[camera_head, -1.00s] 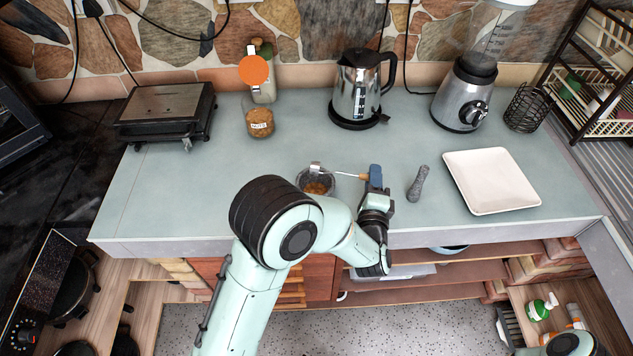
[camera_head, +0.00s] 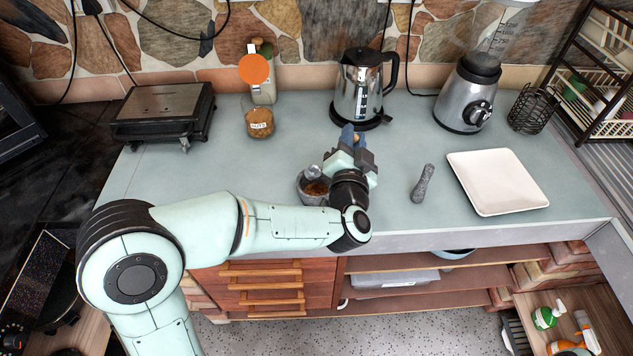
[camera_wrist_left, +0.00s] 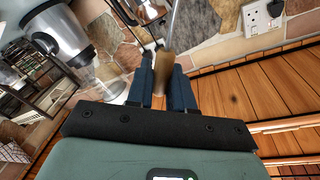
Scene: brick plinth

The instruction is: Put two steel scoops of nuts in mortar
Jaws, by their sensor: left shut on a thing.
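My left gripper (camera_head: 348,138) is above the counter, just behind and right of the mortar. It is shut on the steel scoop; in the left wrist view the wooden handle (camera_wrist_left: 163,64) sits between the blue fingers, with a metal shaft beyond it. In the head view the steel scoop's bowl (camera_head: 313,172) shows over the mortar; whether it touches the mortar or holds nuts is unclear. The grey mortar (camera_head: 305,193) has brown nuts inside, and my wrist partly covers its right side. A glass jar labelled nuts (camera_head: 260,123) stands upright at the back left. My right gripper is out of view.
A grey pestle (camera_head: 423,183) lies right of the mortar, beside a white square plate (camera_head: 497,181). A kettle (camera_head: 358,88) stands behind my gripper, with a blender (camera_head: 467,95) to its right. A grill (camera_head: 162,112) is at the left. The counter's left middle is clear.

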